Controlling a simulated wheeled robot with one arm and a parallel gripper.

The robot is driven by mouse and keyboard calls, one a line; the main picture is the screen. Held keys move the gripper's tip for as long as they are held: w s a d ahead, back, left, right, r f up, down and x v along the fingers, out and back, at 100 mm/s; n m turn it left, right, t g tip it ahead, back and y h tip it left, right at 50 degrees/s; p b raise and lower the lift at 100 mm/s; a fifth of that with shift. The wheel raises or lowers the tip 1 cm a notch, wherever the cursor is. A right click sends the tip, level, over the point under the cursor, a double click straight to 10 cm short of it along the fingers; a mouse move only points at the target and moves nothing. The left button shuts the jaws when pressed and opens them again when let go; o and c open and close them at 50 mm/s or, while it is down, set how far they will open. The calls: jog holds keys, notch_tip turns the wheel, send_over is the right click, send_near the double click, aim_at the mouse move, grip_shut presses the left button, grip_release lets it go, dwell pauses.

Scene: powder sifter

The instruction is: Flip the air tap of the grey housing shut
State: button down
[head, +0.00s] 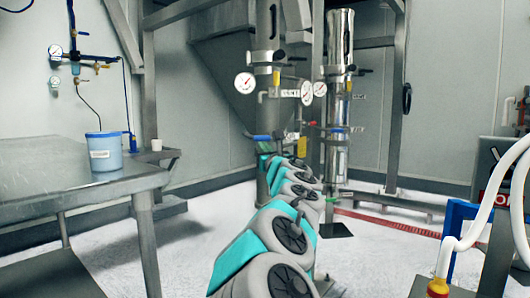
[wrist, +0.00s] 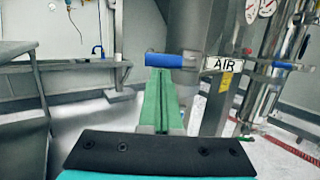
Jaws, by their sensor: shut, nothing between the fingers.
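The grey housing is a tall metal column (head: 266,30); it also shows in the wrist view (wrist: 216,105). Its air tap has a blue lever (wrist: 171,61) that lies level and points left, beside a white AIR label (wrist: 224,63). The blue lever also shows in the head view (head: 262,137). My gripper (wrist: 162,76) has its green fingers shut together and empty. Their tips end right at the lever, just under it in the wrist view; I cannot tell whether they touch. In the head view my arm hides the lower column.
A second, shiny column (head: 338,100) with its own blue lever (head: 336,130) stands to the right. Gauges (head: 244,83) stick out at the columns. A metal table (head: 70,190) with a blue tub (head: 104,152) is at the left. White hoses (head: 500,190) hang at the right.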

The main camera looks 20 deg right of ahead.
aim_at(262, 137)
jog(key=shift+a+r+m+h+p, duration=0.1)
jog(key=shift+r+m+h+p, duration=0.15)
jog(key=shift+m, duration=0.45)
jog(key=shift+a+r+m+h+p, duration=0.1)
jog(key=shift+r+m+h, duration=0.1)
jog(key=shift+m, duration=0.5)
jog(key=shift+r+m+h+p, duration=0.25)
jog(key=shift+r+m+p, duration=0.3)
jog(key=shift+m, duration=0.65)
jog(key=m, duration=0.1)
jog(key=r+m+p, duration=0.1)
jog(key=shift+m+g+h, duration=0.3)
jog(key=shift+d+r+m+g+h+p, duration=0.35)
jog(key=shift+r+m+p, duration=0.25)
jog(key=shift+m+p, duration=1)
jog(key=shift+d+r+m+g+h+p, duration=0.2)
jog(key=shift+d+r+m+p, duration=0.55)
jog(key=shift+m, duration=1.45)
jog(key=shift+d+r+m+g+h+p, duration=0.15)
jog(key=shift+r+m+g+p, duration=0.25)
jog(key=shift+m+p, duration=1.3)
jog(key=shift+b, duration=0.35)
